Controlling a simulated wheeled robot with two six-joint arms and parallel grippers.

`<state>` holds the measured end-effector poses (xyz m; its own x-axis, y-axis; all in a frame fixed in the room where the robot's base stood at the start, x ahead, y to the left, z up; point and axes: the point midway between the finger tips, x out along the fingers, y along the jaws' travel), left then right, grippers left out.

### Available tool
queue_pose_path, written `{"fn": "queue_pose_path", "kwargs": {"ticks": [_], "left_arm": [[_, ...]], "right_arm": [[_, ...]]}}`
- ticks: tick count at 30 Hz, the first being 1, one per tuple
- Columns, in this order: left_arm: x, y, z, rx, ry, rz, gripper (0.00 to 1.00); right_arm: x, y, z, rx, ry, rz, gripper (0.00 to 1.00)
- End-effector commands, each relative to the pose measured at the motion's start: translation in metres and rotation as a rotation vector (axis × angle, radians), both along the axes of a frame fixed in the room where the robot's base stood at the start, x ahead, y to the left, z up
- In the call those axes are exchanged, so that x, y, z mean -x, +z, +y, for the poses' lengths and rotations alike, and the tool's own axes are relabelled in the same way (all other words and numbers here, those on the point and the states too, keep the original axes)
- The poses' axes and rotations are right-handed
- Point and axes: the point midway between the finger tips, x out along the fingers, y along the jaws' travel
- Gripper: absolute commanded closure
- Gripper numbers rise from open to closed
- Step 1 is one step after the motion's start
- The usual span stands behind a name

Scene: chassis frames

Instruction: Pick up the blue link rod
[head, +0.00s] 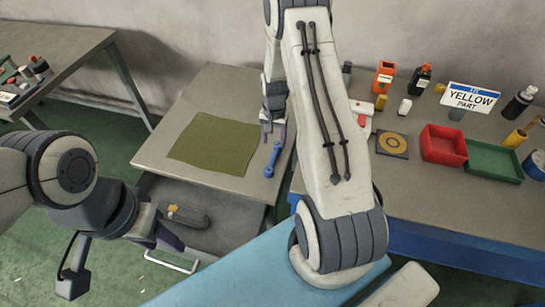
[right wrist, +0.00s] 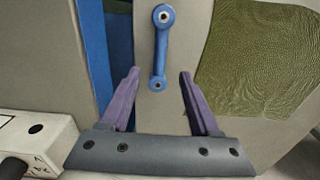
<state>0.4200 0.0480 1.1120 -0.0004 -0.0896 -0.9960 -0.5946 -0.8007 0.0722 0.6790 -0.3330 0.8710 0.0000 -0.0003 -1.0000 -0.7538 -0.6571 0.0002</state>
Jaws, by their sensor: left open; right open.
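The blue link rod (head: 272,160) lies on the grey bench top just right of the green mat. In the right wrist view the rod (right wrist: 161,50) runs away from me, with a ring at each end. My right gripper (head: 273,132) is at the rod's far end in the head view. Its jaws (right wrist: 158,76) are open, and the rod's near end lies between the fingertips in the picture, with space on both sides. I cannot tell its height above the rod. My left gripper (head: 172,238) is open and empty, near the bench's drawer.
The green mat (head: 215,145) covers much of the small bench (head: 205,97). An open drawer (head: 200,235) below holds a few items. The right bench carries a red bin (head: 443,146), a green tray (head: 493,161), bottles and a yellow-part sign (head: 470,98).

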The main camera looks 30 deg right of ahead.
Motion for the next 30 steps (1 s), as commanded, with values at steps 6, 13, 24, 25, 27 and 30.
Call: {"fn": "queue_pose_path", "kwargs": {"ticks": [6,13,24,25,27,30], "left_arm": [[0.0,0.006,0.0,0.0,0.0,0.0,0.5],[0.0,0.017,0.0,0.0,0.001,0.0,0.5],[0.0,0.027,0.0,0.0,0.001,0.0,0.5],[0.0,0.026,0.0,0.0,0.001,0.0,0.5],[0.0,0.026,0.0,0.0,0.001,0.0,0.5],[0.0,0.026,0.0,0.0,0.001,0.0,0.5]], "right_arm": [[0.0,-0.027,0.002,0.0,0.004,0.001,0.38],[0.003,-0.045,0.003,-0.002,0.005,0.004,0.38],[0.003,-0.082,0.003,-0.001,0.005,-0.001,0.38],[0.003,-0.082,0.003,-0.001,0.005,-0.001,0.38],[0.003,-0.082,0.003,-0.001,0.005,-0.001,0.38],[0.004,-0.082,0.003,0.0,0.005,0.0,0.45]]}}
